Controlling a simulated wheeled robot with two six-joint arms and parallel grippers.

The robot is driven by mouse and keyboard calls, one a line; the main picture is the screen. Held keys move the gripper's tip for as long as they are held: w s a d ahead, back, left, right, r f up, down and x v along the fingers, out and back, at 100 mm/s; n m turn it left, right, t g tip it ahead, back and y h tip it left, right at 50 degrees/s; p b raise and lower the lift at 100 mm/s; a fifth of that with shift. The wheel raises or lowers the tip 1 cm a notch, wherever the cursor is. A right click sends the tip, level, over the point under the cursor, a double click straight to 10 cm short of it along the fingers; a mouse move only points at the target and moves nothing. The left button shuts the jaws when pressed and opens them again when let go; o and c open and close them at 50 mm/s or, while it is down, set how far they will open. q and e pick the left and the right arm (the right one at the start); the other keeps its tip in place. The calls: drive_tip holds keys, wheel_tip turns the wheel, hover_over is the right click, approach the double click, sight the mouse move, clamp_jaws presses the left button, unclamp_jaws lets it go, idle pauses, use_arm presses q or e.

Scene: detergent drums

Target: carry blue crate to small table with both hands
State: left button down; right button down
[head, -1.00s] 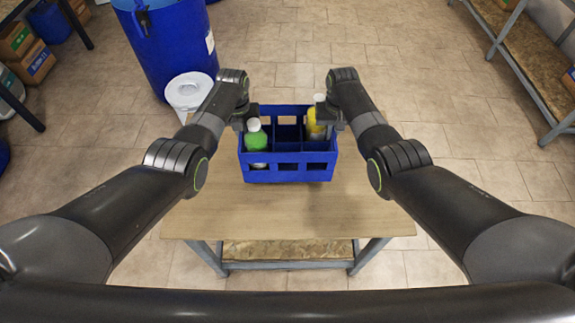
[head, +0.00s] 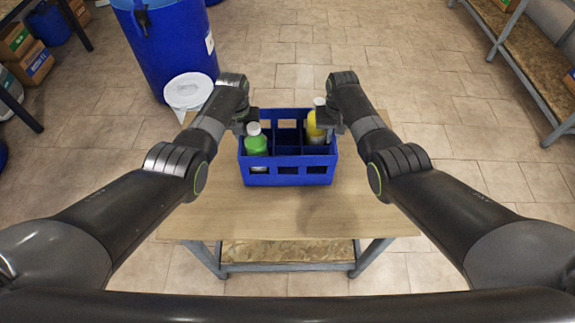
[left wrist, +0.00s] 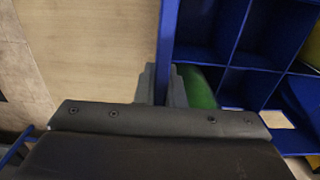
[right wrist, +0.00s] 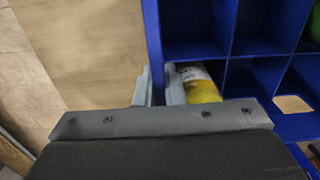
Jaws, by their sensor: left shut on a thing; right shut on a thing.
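The blue crate (head: 288,182) is upright above the wooden top of the small table (head: 215,212), with a shadow on the wood in front of it. I cannot tell whether its base touches the table. It holds a green bottle (head: 256,143) at the left and a yellow bottle (head: 314,131) at the right; its other visible compartments look empty. My left gripper (head: 243,124) is shut on the left wall, seen in the left wrist view (left wrist: 163,85). My right gripper (head: 331,119) is shut on the right wall, seen in the right wrist view (right wrist: 158,85).
A large blue drum (head: 172,50) and a white-lidded container (head: 188,90) stand on the floor behind left of the table. A metal shelf (head: 530,70) is at the right, and boxes (head: 28,55) are at the far left. The floor behind the table is mostly clear.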

use_arm(q)
drive_tip(key=shift+f+b, duration=0.65)
use_arm(e)
drive_tip(key=shift+f, duration=0.65)
use_arm(q)
drive_tip(key=c, duration=2)
unclamp_jaws()
drive_tip(key=shift+f, duration=0.15)
use_arm(e)
drive_tip(key=c, duration=2)
unclamp_jaws()
drive_tip(key=shift+f, duration=0.15)
use_arm(q)
drive_tip(key=o, duration=0.5)
drive_tip(key=shift+s, duration=0.1)
use_arm(e)
drive_tip(key=o, duration=0.5)
drive_tip(key=shift+s, duration=0.1)
use_arm(q)
wheel_tip(320, 180, up, 12)
drive_tip(key=shift+r, duration=0.1)
use_arm(e)
drive_tip(key=shift+r, duration=0.2)
wheel_tip(320, 180, up, 12)
drive_tip(key=shift+f, duration=0.1)
